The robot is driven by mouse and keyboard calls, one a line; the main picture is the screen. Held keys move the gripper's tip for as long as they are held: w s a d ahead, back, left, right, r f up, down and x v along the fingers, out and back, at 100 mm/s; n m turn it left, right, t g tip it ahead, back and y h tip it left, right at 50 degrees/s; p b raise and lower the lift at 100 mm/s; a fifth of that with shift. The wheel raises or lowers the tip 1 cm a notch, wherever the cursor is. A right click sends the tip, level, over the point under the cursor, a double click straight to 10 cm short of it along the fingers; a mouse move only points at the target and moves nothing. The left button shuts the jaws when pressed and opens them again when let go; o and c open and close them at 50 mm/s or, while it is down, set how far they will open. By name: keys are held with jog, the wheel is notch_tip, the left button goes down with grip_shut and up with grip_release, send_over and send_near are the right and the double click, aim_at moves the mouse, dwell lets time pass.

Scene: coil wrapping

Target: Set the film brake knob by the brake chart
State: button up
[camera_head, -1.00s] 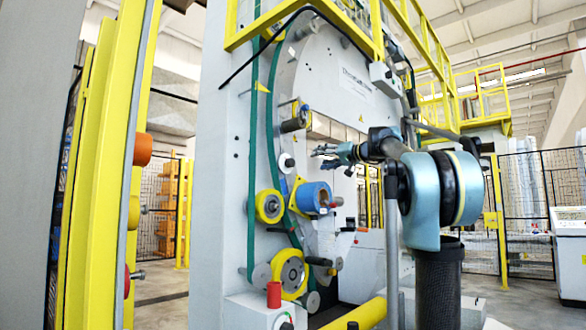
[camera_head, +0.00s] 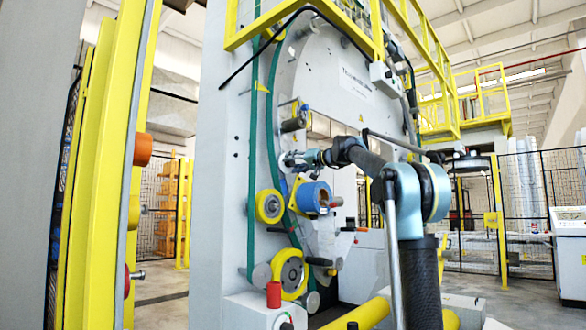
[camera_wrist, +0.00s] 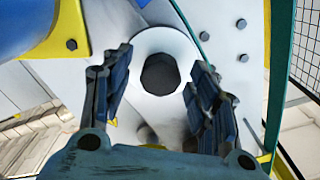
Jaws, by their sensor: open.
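A pale round disc with a dark faceted middle (camera_wrist: 160,74), which looks like the film brake knob, faces the wrist camera on the white machine panel. My gripper (camera_wrist: 157,66) is open, with one dark finger on each side of the dark middle. I cannot tell whether the fingers touch it. I cannot make out a brake chart or a scale.
Yellow rollers (camera_head: 270,206) and a green strap (camera_head: 253,140) run along the machine face. A blue cylinder on a yellow plate (camera_wrist: 75,20) is close at the wrist view's upper left. A red-topped post (camera_head: 274,295) stands below. Yellow posts (camera_head: 105,165) stand at the left.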

jog(key=shift+w+a, duration=0.3)
jog(key=shift+a, duration=0.1)
jog(key=c, duration=1.1)
jog(key=shift+o, duration=0.2)
jog(key=shift+m, duration=0.4)
jog(key=m, duration=0.3)
jog(key=shift+m, duration=2.4)
